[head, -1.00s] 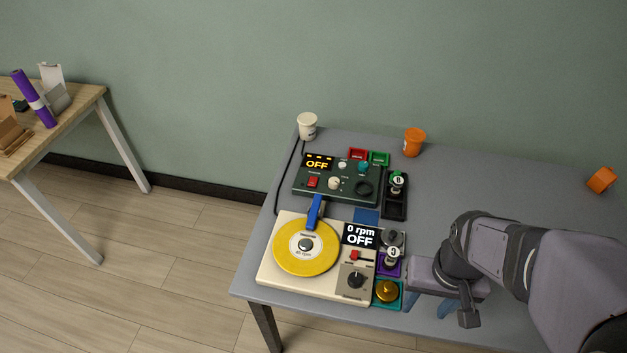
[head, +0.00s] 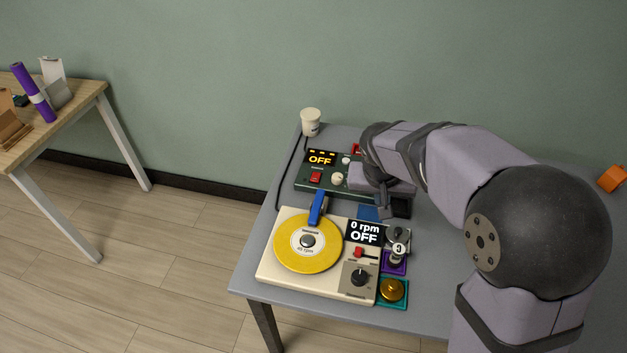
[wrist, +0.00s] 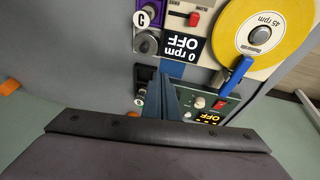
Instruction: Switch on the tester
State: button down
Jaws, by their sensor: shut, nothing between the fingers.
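The tester is a dark green box (head: 322,186) at the back left of the grey table. Its display (head: 320,158) reads OFF in yellow. A red switch (head: 316,176) and a pale knob (head: 337,179) sit on its top face. In the wrist view the tester (wrist: 232,103) is partly cut off by my gripper body, and its red switch (wrist: 218,105) shows right of the fingers. My gripper (wrist: 166,80) is shut and empty, with its blue-grey fingers together.
A cream turntable (head: 269,266) with a yellow disc (head: 292,257) and blue arm (head: 317,207) stands in front; its display reads 0 rpm OFF. Small trays with parts line its right side. A white cup (head: 310,122) stands behind. An orange cup (head: 611,179) lies far right.

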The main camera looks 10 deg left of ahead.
jog(key=w+a+t+b, duration=0.1)
jog(key=w+a, duration=0.3)
jog(key=a, duration=0.5)
jog(key=w+a+t+y+b, duration=0.1)
jog(key=w+a, duration=0.3)
jog(key=a, duration=0.6)
jog(key=shift+w+a+r+t, duration=0.15)
jog(key=shift+a+r+t, duration=0.2)
jog(key=shift+t, duration=0.45)
jog(key=shift+d, duration=0.1)
jog(key=p, duration=0.3)
send_over(316, 177)
jog(key=s, duration=0.3)
notch_tip(316, 177, down, 8)
jog(key=shift+w+r, duration=0.15)
jog(key=shift+r, duration=0.1)
notch_tip(316, 177, down, 2)
jog(key=shift+f, duration=0.15)
jog(key=shift+f+p, duration=0.4)
jog(key=shift+f, duration=0.6)
jog(key=shift+f, duration=0.1)
